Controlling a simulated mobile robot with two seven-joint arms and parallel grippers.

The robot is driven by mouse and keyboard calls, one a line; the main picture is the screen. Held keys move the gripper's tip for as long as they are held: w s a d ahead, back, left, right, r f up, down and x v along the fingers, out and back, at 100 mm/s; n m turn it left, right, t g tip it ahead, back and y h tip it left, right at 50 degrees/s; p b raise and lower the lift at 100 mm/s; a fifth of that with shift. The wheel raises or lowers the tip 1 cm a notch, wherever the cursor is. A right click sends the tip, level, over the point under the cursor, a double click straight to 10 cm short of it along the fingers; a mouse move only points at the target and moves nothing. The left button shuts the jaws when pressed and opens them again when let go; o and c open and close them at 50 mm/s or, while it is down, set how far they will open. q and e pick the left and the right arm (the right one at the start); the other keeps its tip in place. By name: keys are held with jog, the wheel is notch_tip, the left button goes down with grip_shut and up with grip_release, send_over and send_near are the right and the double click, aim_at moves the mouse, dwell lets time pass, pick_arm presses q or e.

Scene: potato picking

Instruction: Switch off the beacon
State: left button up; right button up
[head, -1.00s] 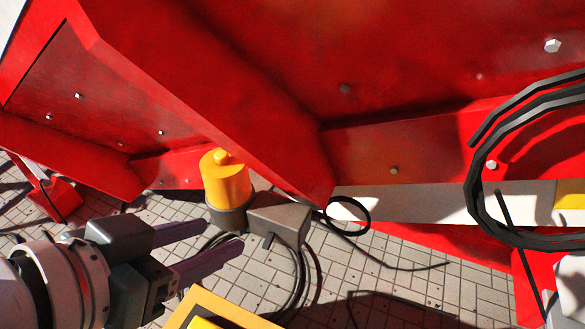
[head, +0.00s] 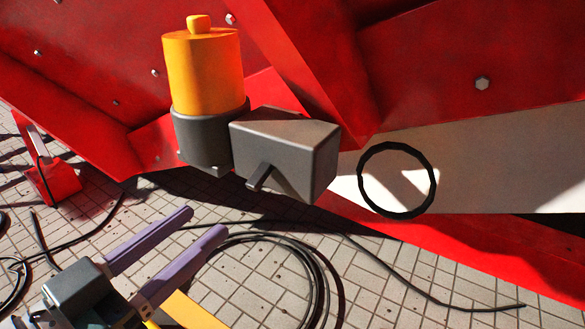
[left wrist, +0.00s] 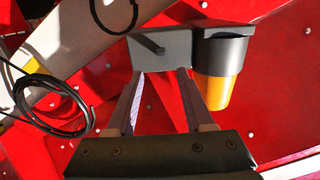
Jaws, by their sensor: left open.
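The beacon (head: 203,75) is an orange cylinder with a small knob on top and a dark grey base. A grey box (head: 285,150) joins its right side, with a small dark lever (head: 262,176) sticking out low on its front. My left gripper (head: 205,221) is open and empty, below and left of the box in the head view. In the left wrist view the beacon (left wrist: 215,90) appears upside down, and the lever (left wrist: 148,43) shows on the box beyond the two fingertips (left wrist: 160,72). I cannot tell whether the fingers touch the box. My right gripper is not in view.
Red machine panels (head: 440,60) with bolts stand behind and above the box. A black ring (head: 397,180) hangs at the right before a pale beam. Black cables (head: 300,270) lie on the paved floor (head: 390,270). A red block (head: 45,170) stands at far left.

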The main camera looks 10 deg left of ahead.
aim_at(251, 184)
pick_arm(q)
jog(key=b+x, duration=0.2)
jog(key=x, duration=0.8)
jog(key=shift+f, duration=0.15)
jog(key=shift+s+a, duration=0.1)
grip_shut()
